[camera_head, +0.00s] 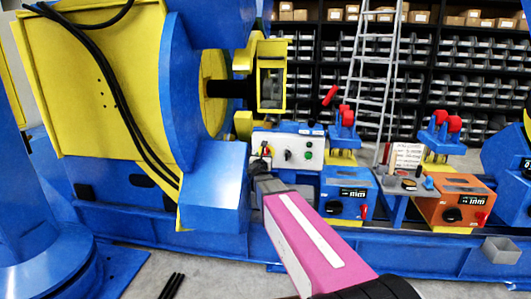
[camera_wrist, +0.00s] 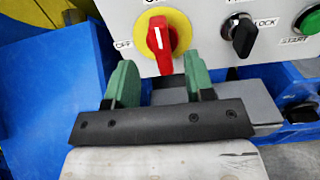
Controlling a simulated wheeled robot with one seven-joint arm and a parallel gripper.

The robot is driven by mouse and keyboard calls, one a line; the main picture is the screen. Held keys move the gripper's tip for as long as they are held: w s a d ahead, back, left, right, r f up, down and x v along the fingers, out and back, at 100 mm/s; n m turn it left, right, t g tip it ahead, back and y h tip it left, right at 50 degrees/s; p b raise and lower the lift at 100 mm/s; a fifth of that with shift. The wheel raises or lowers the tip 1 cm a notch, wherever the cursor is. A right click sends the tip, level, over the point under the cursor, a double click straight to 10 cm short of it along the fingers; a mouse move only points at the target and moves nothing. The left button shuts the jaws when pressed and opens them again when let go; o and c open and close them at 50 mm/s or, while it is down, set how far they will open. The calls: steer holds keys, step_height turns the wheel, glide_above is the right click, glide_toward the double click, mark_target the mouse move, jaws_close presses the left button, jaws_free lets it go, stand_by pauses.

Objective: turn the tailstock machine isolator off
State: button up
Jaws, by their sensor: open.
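The isolator is a red rotary handle (camera_wrist: 159,41) on a yellow round plate (camera_wrist: 174,36). It sits on a white control panel (camera_wrist: 215,55), with an OFF label to its left. The handle stands about upright, its long end pointing down and a white line on its face. In the head view the panel (camera_head: 297,139) stands mid-picture, and the isolator is small there and partly hidden by my gripper. My gripper (camera_wrist: 153,68) is open, with green fingers on either side of the handle's lower end.
A black LOCK switch (camera_wrist: 242,36) and a green START button (camera_wrist: 308,20) are right of the isolator. A blue block (camera_head: 215,187) stands close left of my gripper. Blue (camera_head: 345,193) and orange (camera_head: 455,203) boxes with dials stand to the right.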

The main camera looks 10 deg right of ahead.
mark_target(265, 152)
steer(key=x, duration=0.7)
jaws_close()
